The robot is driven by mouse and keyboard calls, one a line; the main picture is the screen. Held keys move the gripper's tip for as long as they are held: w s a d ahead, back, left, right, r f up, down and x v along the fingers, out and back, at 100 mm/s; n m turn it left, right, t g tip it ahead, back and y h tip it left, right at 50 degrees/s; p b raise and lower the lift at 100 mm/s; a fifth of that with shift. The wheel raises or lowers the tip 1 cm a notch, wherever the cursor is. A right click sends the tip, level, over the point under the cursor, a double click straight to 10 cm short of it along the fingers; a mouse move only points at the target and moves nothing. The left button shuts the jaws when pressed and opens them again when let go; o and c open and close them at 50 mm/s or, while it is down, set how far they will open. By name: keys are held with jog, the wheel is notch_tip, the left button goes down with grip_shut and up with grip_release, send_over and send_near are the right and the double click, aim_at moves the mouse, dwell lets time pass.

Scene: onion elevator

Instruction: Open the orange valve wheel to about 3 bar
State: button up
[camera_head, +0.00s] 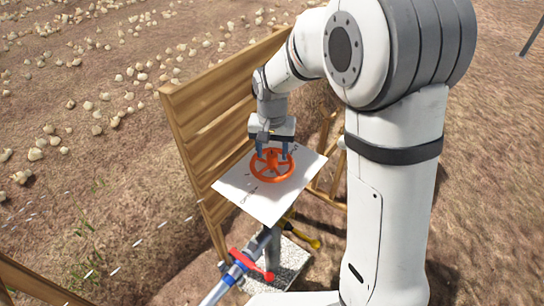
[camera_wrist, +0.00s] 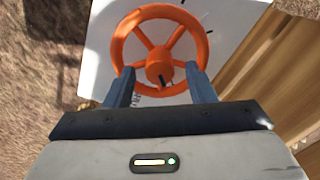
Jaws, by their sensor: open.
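The orange valve wheel (camera_head: 272,165) lies flat above a white plate (camera_head: 232,188) with dark markings, too small to read. In the wrist view the wheel (camera_wrist: 160,42) shows its spokes and a round hub with a dark mark. My gripper (camera_head: 273,152) is above the wheel, pointing down. Its two blue fingers are apart; in the wrist view the gripper (camera_wrist: 163,76) has its fingertips on either side of the hub, at the near part of the rim. I cannot tell whether they touch the wheel. No pressure reading is legible.
A wooden plank panel (camera_head: 205,115) stands close behind and left of the wheel. Below the plate are a pipe with a red-handled valve (camera_head: 250,265), a yellow handle (camera_head: 308,240) and a pale slab (camera_head: 290,265). Onions (camera_head: 95,85) lie across the soil at left.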

jog(key=shift+f, duration=1.5)
jog(key=shift+c, duration=0.3)
jog(key=c, duration=0.9)
